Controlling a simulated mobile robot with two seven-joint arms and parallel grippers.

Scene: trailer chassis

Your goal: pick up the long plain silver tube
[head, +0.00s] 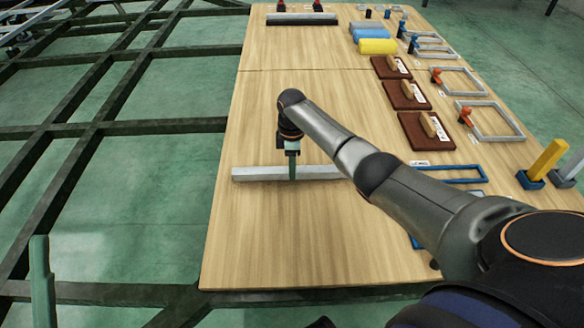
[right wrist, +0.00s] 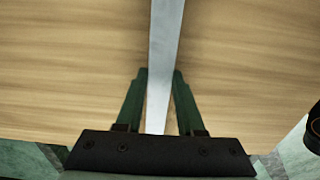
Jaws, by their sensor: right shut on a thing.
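The long plain silver tube (head: 257,173) lies crosswise on the near part of the wooden table. In the head view my right arm covers its right end. My right gripper (head: 292,177) points down onto the tube and is shut on it. In the right wrist view the tube (right wrist: 166,35) runs between the two green fingers (right wrist: 159,75), one on each side. I cannot tell whether the tube is clear of the table. A green finger of my left gripper (head: 42,280) shows at the lower left, off the table; its opening cannot be made out.
Brown blocks with handles (head: 406,95), orange clamps with grey frames (head: 488,120) and a blue frame (head: 463,173) line the right side. A yellow roll (head: 377,46) and a dark bar (head: 301,19) lie farther back. A dark chassis frame (head: 80,130) stands left.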

